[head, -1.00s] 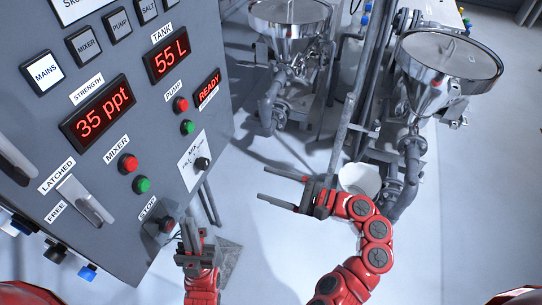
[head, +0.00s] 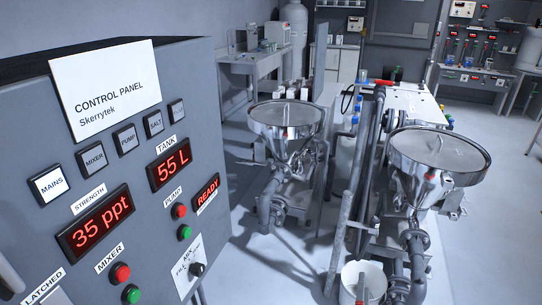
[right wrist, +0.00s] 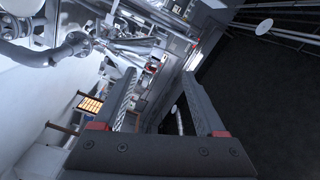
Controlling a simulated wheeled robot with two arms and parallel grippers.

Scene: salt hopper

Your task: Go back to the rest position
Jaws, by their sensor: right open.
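My right gripper (right wrist: 160,75) shows in the right wrist view with its two dark fingers wide apart and nothing between them. In the head view only a thin tip, which seems to be part of this gripper (head: 361,286), shows at the bottom edge in front of the white bucket (head: 374,273). I cannot tell whether it touches the bucket. My left gripper is outside the head view.
The control panel (head: 108,86) fills the left side, reading 35 ppt, 55 L and READY. Two steel hoppers, one at centre (head: 287,116) and one at right (head: 440,150), stand on pipework. Open floor (head: 490,235) lies at the right.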

